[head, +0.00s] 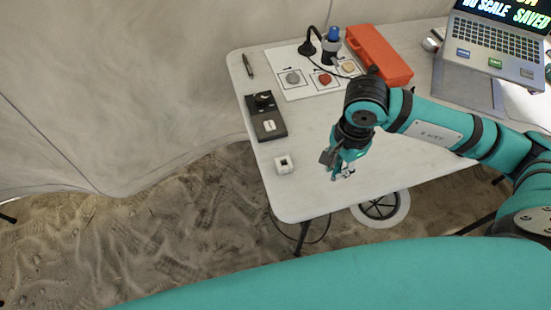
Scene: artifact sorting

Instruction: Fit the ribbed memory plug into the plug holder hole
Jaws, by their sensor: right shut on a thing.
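A small white block with a dark square hole in its top, which looks like the plug holder (284,164), stands near the left edge of the white table. My right gripper (339,171) points down over the table, to the right of this block and apart from it. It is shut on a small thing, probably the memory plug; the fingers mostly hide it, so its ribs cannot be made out. My left gripper is not in view.
A black device (266,116) with a knob lies behind the white block. Farther back are a pen (248,65), a white sheet (297,90) with small pieces, a blue-topped tool (332,45), an orange case (379,54) and a laptop (491,50). The table's front is clear.

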